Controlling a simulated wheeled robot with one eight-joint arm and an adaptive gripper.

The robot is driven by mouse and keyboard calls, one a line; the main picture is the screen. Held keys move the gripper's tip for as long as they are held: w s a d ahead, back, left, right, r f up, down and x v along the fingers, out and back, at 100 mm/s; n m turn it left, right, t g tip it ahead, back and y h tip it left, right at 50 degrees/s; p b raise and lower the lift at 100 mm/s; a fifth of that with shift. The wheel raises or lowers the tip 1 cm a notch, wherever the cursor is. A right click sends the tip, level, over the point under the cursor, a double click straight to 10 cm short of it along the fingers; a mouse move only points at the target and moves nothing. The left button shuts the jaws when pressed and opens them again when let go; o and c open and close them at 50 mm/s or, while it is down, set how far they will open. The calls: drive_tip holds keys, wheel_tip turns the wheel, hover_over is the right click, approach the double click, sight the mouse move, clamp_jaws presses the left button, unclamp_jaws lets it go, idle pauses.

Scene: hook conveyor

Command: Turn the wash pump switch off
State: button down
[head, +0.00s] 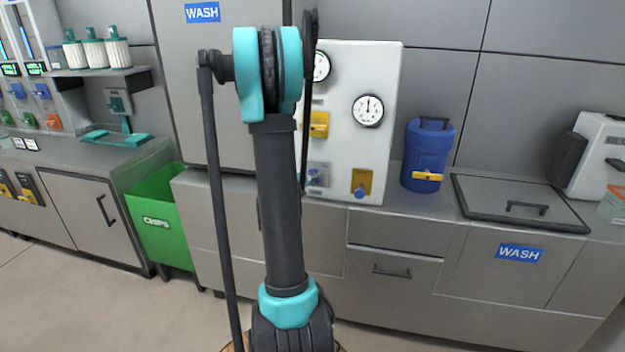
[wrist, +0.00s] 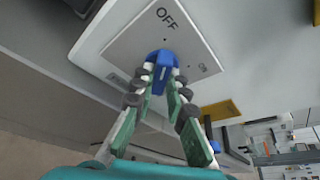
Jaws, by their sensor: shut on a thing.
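The wash pump switch is a pale plate (wrist: 118,52) with a blue knob (wrist: 161,60) and the word OFF printed on it. A smaller mark at the plate's right is too blurred to read. My gripper (wrist: 161,80) is shut on the blue knob, one green-backed finger on each side. The fingertips hide the knob's lower part, and I cannot tell clearly which way it points. In the head view a grey switch plate with a blue knob (head: 315,177) shows low on the white panel, just right of my arm. My gripper is hidden there behind the arm.
The white panel (head: 385,75) also carries gauges (head: 368,110), a yellow handle (head: 319,124) and a yellow plate (head: 361,182) close right of the switch. A blue canister (head: 428,150) stands right of the panel. A green chips bin (head: 160,225) is at left.

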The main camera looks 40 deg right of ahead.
drive_tip(key=shift+n+h, duration=0.4)
drive_tip(key=shift+n, duration=0.2)
drive_tip(key=c, duration=1.5)
unclamp_jaws()
drive_tip(key=shift+c, duration=0.2)
drive_tip(key=v, duration=1.2)
drive_tip(key=shift+w+r, duration=0.1)
